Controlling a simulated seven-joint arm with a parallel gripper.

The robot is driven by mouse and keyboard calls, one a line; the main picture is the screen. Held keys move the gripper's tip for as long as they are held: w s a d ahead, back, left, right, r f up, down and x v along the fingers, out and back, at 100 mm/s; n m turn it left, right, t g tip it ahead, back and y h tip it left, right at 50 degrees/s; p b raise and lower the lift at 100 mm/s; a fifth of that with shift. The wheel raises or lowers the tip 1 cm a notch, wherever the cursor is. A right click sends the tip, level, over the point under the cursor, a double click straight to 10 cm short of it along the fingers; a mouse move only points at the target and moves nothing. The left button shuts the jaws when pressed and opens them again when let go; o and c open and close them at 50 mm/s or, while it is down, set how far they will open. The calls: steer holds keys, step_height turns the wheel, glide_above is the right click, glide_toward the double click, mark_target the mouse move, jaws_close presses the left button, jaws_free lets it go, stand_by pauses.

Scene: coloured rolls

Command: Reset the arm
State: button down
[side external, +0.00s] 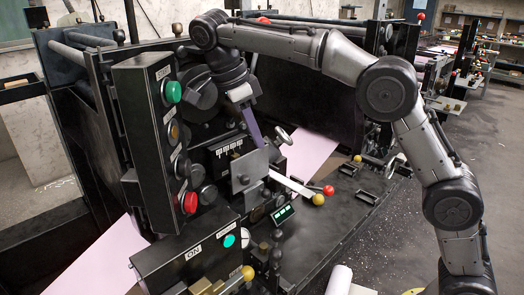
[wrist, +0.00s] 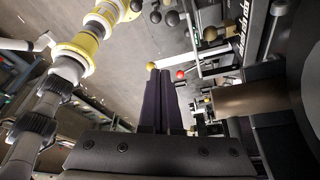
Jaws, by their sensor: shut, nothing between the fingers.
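My gripper (side external: 256,138) hangs from the arm over the black machine, with its purple fingers pointing down near a grey metal plate (side external: 250,172). In the wrist view the two long dark fingers (wrist: 161,72) lie side by side, shut and with nothing held. Whether the fingertips touch the machine cannot be told. The machine's upright control box (side external: 140,130) stands left of my gripper, with a green button (side external: 173,92) at the top and a red button (side external: 188,202) at the bottom.
Levers with a red knob (side external: 328,190) and a yellow knob (side external: 318,200) stick out right of the plate. A lower box (side external: 190,262) has a teal button (side external: 229,241). A pale pink sheet (side external: 312,152) runs through the machine. A white roll (side external: 339,280) stands at the front. Grey floor is open at right.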

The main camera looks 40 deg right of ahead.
steer(key=s+d+r+m+t, duration=0.1)
steer(key=s+d+r, duration=0.55)
steer(key=r, duration=0.25)
steer(key=s+d+n+t+y, duration=0.2)
steer(key=s+d+n, duration=0.15)
steer(key=s, duration=0.75)
steer(key=s+f+n+t, duration=0.1)
steer(key=s+f+n, duration=0.2)
steer(key=f+n, duration=0.3)
steer(key=s+a+f+n+t+y, duration=0.1)
steer(key=s+f+n+t, duration=0.1)
steer(key=f+n, duration=0.3)
steer(key=s+f+n+t, duration=0.1)
steer(key=s+f+n, duration=0.3)
steer(key=n, duration=0.5)
step_height(320, 180, down, 3)
steer(key=shift+s+a+r+n+y, duration=0.15)
steer(key=shift+s+a+n+y, duration=0.15)
steer(key=shift+a+n, duration=0.1)
